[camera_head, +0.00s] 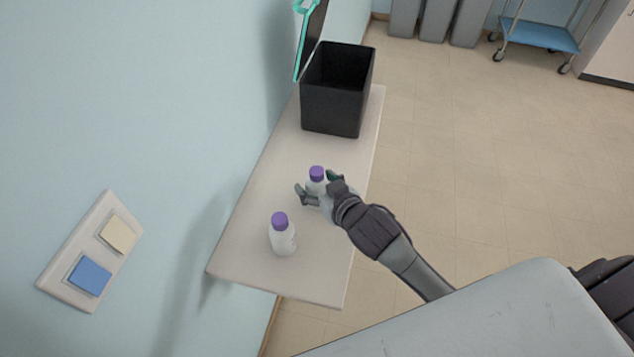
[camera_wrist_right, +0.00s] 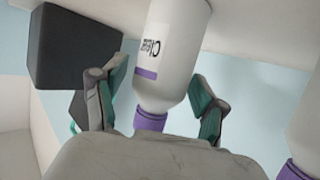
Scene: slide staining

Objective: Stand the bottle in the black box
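A white bottle with a purple cap (camera_head: 316,174) stands on the narrow shelf, and my right gripper (camera_head: 321,188) is around it. The right wrist view shows this bottle (camera_wrist_right: 175,55), upside down in the picture, between the two open fingers (camera_wrist_right: 158,105), with a gap visible on the left side. A second white bottle with a purple cap (camera_head: 282,238) stands nearer the shelf's front end; part of it shows at the right edge of the wrist view (camera_wrist_right: 305,130). The open black box (camera_head: 332,105) stands at the far end and looks empty. My left gripper is not in view.
The pale shelf (camera_head: 245,255) runs along the blue wall, with bare surface between the gripper and the box. Floor lies open to the right; a blue cart (camera_head: 540,35) is far back.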

